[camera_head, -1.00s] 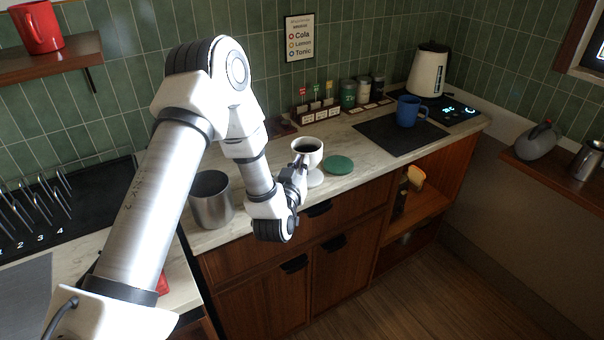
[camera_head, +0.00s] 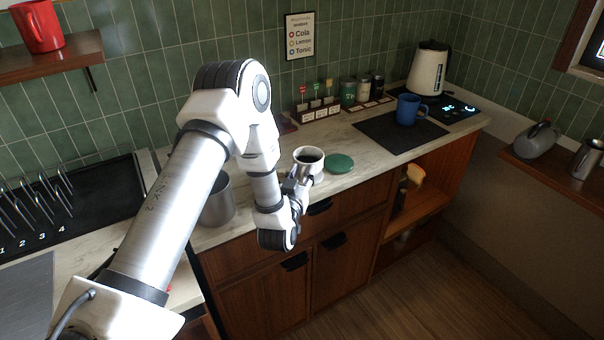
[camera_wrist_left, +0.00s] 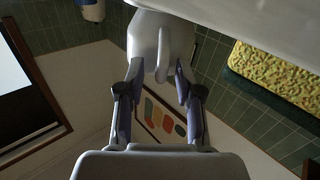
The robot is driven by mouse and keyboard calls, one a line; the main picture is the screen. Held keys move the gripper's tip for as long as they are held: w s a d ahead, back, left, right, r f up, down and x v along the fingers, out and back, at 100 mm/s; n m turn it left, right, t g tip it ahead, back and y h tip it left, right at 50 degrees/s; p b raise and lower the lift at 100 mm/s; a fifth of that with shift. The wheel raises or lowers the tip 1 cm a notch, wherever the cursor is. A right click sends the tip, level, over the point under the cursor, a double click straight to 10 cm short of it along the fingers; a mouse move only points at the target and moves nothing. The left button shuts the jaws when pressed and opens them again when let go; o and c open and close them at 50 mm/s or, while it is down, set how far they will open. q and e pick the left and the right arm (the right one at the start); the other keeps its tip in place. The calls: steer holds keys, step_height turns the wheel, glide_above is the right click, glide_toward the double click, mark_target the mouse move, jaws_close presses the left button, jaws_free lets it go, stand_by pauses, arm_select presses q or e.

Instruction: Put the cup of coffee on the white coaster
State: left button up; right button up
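The white cup of coffee (camera_head: 309,155) is upright, with dark coffee showing at its top. My left gripper (camera_head: 299,180) is at the cup's near side, shut on it. In the left wrist view the cup (camera_wrist_left: 158,25) and its handle show between the two fingers (camera_wrist_left: 158,82). A little white (camera_head: 319,178) shows under the cup at the lower right, apparently the white coaster, mostly hidden by the cup. I cannot tell whether cup and coaster touch. My right gripper is not in view.
A green coaster (camera_head: 340,163) lies just right of the cup. A metal canister (camera_head: 218,204) stands left, partly behind my arm. A black mat (camera_head: 385,138) with a blue mug (camera_head: 408,110) and a kettle (camera_head: 428,72) are farther right. A small labelled rack (camera_head: 318,112) stands behind.

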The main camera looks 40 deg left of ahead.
arm_select(q)
steer(key=shift+r, duration=0.1)
steer(key=shift+s, duration=0.1)
steer(key=b+v, duration=0.3)
steer(key=v, duration=0.9)
steer(key=s+d+f+m+g+h, duration=0.1)
steer(key=s+d+f+g+h, duration=0.15)
steer(key=f, duration=0.55)
steer(key=s+d+f+m+g+h, duration=0.1)
steer(key=s+d+f+g+h, duration=0.2)
steer(key=f, duration=0.4)
steer(key=s+d+f+m+g, duration=0.1)
steer(key=s+d+f+g, duration=0.2)
steer(key=s, duration=0.6)
steer(key=s+d+f+m+g+h, duration=0.1)
steer(key=s+d+f+g, duration=0.2)
steer(key=s+f+g, duration=0.5)
steer(key=shift+s+f+m, duration=0.4)
steer(key=shift+s+f, duration=0.35)
steer(key=shift+f, duration=0.15)
steer(key=shift+d, duration=0.15)
